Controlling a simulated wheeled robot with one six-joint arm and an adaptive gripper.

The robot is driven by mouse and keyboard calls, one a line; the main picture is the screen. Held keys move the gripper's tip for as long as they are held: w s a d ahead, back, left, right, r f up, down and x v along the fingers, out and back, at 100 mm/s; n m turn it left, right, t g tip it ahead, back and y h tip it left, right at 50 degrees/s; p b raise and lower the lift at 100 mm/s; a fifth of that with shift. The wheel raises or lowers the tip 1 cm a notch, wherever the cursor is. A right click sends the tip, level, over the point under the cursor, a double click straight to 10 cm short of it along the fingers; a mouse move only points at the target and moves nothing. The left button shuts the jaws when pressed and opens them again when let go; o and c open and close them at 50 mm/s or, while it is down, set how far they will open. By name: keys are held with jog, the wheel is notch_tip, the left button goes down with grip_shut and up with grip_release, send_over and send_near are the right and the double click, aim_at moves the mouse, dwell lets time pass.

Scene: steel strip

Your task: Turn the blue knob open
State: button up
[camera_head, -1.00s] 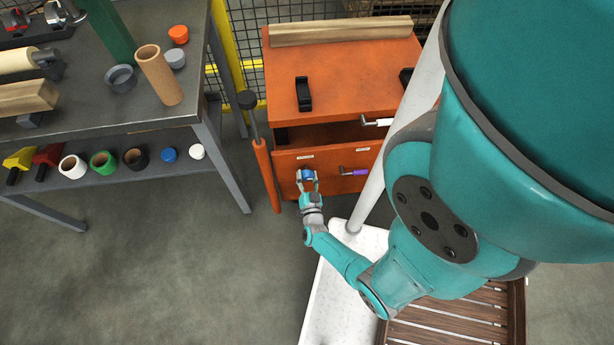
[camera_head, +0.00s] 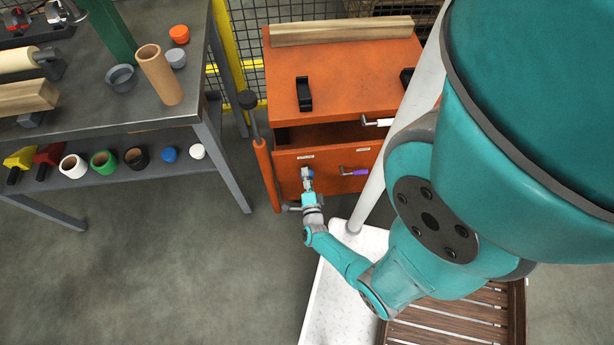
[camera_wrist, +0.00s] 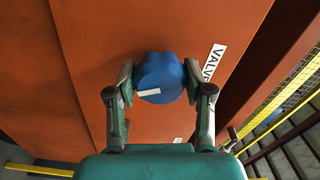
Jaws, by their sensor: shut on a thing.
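The blue knob (camera_wrist: 160,80) sits on the orange cabinet front and has a white mark on its face. In the wrist view the knob is between my gripper's fingers (camera_wrist: 158,95), which are shut on it from both sides. In the head view my gripper (camera_head: 307,178) is at the cabinet's lower front and hides most of the knob.
The orange cabinet (camera_head: 345,75) carries a wooden beam (camera_head: 340,31) on top. A purple handle (camera_head: 355,171) is right of the knob and a white handle (camera_head: 378,122) is above it. A grey workbench (camera_head: 130,100) stands at left. Floor is clear at lower left.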

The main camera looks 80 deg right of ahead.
jog(key=shift+m, duration=2.3)
jog(key=o, duration=1.1)
jog(key=shift+o, duration=0.2)
jog(key=v, duration=1.2)
